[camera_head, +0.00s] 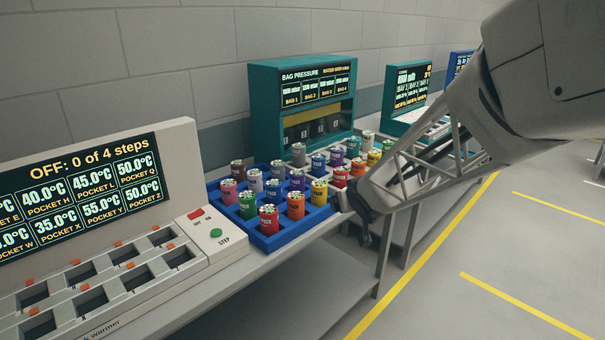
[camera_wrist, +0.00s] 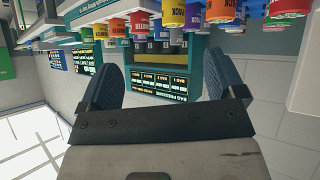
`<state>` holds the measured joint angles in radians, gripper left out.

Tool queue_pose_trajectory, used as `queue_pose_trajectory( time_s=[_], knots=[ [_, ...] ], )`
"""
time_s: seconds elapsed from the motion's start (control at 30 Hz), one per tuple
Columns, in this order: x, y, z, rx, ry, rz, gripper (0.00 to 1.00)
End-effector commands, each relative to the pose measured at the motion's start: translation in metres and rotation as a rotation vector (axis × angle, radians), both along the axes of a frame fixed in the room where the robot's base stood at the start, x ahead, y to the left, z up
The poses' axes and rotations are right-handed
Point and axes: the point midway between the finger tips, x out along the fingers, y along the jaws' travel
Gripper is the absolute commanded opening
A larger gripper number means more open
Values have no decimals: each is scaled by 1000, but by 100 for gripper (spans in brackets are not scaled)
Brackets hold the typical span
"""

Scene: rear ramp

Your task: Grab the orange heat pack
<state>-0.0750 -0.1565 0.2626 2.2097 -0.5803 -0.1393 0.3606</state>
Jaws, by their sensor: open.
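An orange heat pack (camera_head: 296,206) stands upright in the front part of a blue tray (camera_head: 262,245), between a red pack (camera_head: 269,220) and a yellow pack (camera_head: 319,192). A second orange pack (camera_head: 374,157) stands farther back in the neighbouring group. My gripper (camera_head: 356,207) is at the tray's right edge, to the right of the front orange pack and apart from it. In the wrist view, my gripper (camera_wrist: 162,72) has its two blue fingers spread with nothing between them. That view is upside down, with packs along its top, an orange one (camera_wrist: 140,23) among them.
A warmer panel (camera_head: 90,190) with empty pockets and a step button stands at the left. Many packs crowd the tray. The floor (camera_head: 500,250) to the right is clear.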

Motion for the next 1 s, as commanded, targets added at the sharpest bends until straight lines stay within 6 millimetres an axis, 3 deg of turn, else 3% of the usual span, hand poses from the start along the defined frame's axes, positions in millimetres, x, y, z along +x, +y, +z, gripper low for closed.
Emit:
queue_pose_trajectory(
  time_s=[0.2,0.4,0.63,1.0],
  knots=[
    [46,37,-28,66,-77,135,89],
    [76,73,-55,141,-128,263,89],
    [91,99,-75,206,-155,357,89],
    [93,104,-79,221,-162,380,89]
  ],
)
